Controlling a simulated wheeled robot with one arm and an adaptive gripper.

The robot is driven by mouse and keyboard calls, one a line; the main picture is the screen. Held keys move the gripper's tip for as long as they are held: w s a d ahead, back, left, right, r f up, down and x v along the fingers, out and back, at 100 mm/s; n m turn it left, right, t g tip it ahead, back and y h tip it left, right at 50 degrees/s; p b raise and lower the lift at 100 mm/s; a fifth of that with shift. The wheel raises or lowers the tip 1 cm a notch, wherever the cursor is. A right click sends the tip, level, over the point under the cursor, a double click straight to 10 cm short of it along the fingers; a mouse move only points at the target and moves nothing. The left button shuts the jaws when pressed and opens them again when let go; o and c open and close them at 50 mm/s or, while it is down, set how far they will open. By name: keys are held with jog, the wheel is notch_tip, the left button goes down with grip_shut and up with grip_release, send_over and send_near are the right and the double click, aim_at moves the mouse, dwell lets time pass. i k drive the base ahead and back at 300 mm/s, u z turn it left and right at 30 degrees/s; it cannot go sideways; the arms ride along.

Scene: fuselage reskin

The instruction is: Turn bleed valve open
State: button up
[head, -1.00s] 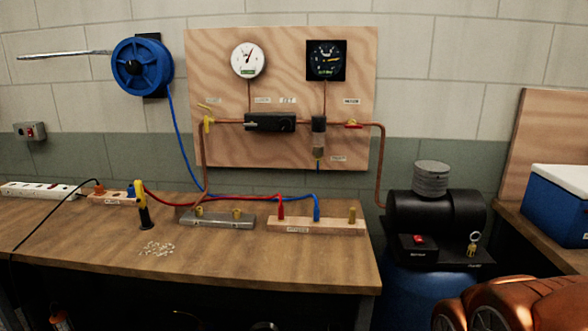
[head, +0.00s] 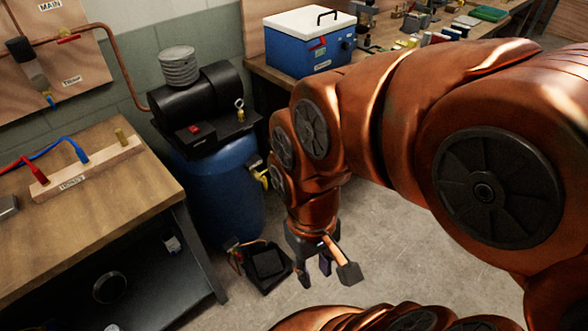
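No label reading "bleed" is legible, so I cannot tell which valve is the bleed valve. A yellow valve part (head: 262,178) shows at the right side of the blue tank (head: 218,195). A red-handled valve (head: 68,38) sits on the copper pipe under the MAIN label on the wall board. A small blue-ended fitting (head: 50,99) hangs under the filter bowl at the board's left. My gripper (head: 326,276) hangs low over the floor, right of and below the tank's yellow part. Its fingers are spread, empty and apart from everything.
A black compressor (head: 205,100) sits on the tank. A black box (head: 268,266) with a cable lies on the floor near my gripper. The wooden bench (head: 110,215) is at left, and a blue cooler (head: 300,45) stands on the rear bench. My arm hides much of the right.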

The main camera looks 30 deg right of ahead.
aim_at(263, 179)
jog(key=u, duration=0.1)
jog(key=k, duration=1.2)
jog(key=u, duration=1.2)
jog(key=i, duration=1.15)
jog(key=z, duration=0.85)
